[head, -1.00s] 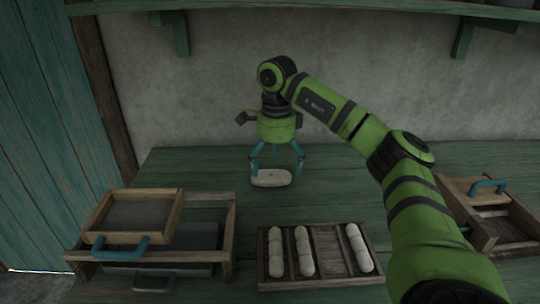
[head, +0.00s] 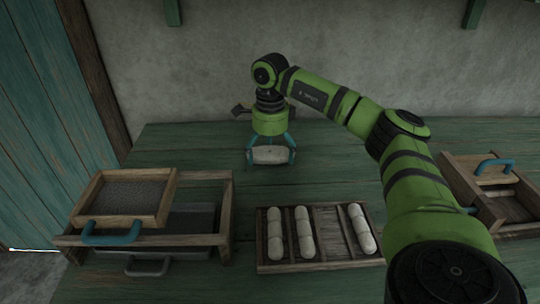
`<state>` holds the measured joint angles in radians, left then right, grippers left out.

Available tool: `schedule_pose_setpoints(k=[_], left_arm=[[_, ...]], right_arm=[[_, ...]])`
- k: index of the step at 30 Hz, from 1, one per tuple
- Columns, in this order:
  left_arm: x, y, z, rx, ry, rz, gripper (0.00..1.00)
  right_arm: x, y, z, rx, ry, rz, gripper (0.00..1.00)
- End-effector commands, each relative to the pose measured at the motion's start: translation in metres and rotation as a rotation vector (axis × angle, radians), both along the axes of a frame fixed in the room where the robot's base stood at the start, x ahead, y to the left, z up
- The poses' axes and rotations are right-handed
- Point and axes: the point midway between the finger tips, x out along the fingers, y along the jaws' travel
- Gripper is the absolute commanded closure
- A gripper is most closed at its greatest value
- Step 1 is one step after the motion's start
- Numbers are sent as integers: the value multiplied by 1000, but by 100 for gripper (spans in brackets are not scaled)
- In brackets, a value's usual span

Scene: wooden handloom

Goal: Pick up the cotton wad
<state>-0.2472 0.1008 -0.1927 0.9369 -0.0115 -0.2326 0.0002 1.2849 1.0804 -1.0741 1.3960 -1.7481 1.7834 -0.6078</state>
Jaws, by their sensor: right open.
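The cotton wad (head: 270,155) is a small off-white rounded block lying on the green wooden table, toward the back. My right gripper (head: 270,162) is above it, pointing down, with its blue fingers on the left and right sides of the wad. The fingers are open; the fingertips are low, near the table, and I cannot tell whether they touch the wad. My left gripper is not in view.
A wooden tray (head: 330,252) with several white rolls stands in front of the wad. A wooden frame (head: 205,240) with a sieve-like box (head: 125,195) is at left, a wooden box with a blue handle (head: 495,164) at right. The table (head: 190,150) around the wad is clear.

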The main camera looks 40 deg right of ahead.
Motion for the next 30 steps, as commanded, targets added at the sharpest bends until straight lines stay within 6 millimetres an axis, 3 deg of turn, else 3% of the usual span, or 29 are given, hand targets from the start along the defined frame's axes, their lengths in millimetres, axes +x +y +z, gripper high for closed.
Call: schedule_pose_setpoints(k=[2,3,6,20,26,30], left_arm=[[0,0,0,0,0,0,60],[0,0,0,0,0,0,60],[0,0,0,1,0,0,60],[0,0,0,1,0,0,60],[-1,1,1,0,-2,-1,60],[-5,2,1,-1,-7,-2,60]], right_arm=[[0,0,0,0,0,0,0],[0,0,0,0,0,0,16],[0,0,0,0,0,0,37],[0,0,3,0,0,0,38],[1,0,21,0,-1,-1,38],[1,0,47,1,-5,0,38]])
